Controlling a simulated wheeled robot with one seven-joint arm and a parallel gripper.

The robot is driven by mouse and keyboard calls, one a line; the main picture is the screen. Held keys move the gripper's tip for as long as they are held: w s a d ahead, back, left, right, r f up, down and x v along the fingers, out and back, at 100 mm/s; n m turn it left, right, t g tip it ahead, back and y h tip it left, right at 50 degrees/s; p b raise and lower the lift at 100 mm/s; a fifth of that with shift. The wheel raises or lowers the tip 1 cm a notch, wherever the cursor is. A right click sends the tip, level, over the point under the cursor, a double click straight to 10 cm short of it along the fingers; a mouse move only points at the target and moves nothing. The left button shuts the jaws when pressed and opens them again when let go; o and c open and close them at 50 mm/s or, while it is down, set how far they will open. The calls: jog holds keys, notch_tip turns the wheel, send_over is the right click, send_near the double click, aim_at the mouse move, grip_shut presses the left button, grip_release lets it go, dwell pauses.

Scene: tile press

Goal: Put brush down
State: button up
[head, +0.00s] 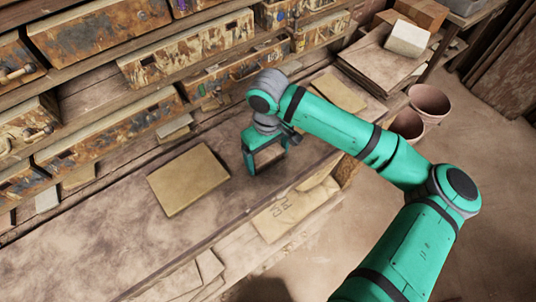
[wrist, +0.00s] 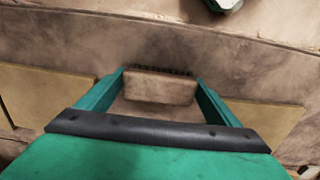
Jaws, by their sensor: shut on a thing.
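The brush (wrist: 160,88) shows in the wrist view as a worn brown block with a row of dark bristles along its far edge. It sits between the two green fingers of my gripper (wrist: 160,90), which is shut on it. In the head view my gripper (head: 268,163) points down low over the wooden bench (head: 110,220), near its front edge. The brush is hard to make out there, and I cannot tell whether it touches the bench.
A tan board (head: 188,180) lies on the bench left of my gripper, and another (head: 340,92) lies to the right, behind my arm. Worn drawers (head: 110,125) line the back. Pots (head: 430,103) stand at the right. The bench's left front is clear.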

aim_at(268, 155)
jog(key=shift+f, duration=0.2)
jog(key=o, duration=1.1)
notch_tip(268, 155, up, 12)
jog(key=shift+r, duration=0.25)
